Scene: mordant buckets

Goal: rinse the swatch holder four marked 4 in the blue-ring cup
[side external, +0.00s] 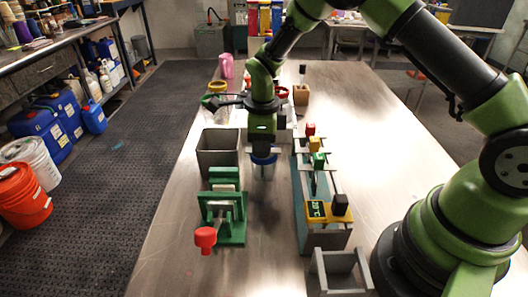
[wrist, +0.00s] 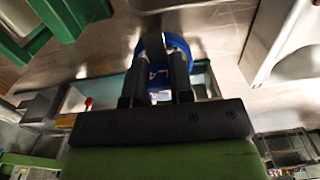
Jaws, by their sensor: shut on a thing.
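The blue-ring cup (side external: 263,174) stands on the metal table in front of my arm, a clear cup with a blue rim. My gripper (side external: 263,149) points down right over its mouth, close to the rim. In the wrist view the blue ring (wrist: 178,43) shows around and beyond my fingertips (wrist: 156,68). My gripper is shut on a small blue piece with a pale mark (wrist: 157,73), which appears to be the swatch holder four; the mark is too small to read surely. Its lower part is hidden, so I cannot tell how deep it sits.
A rack (side external: 299,190) on the right carries red, orange, green and black blocks. A grey open bin (side external: 219,150) and a green press with a red knob (side external: 205,238) stand left of the cup. Yellow-, green- and red-ring cups stand behind. Bare table lies in front.

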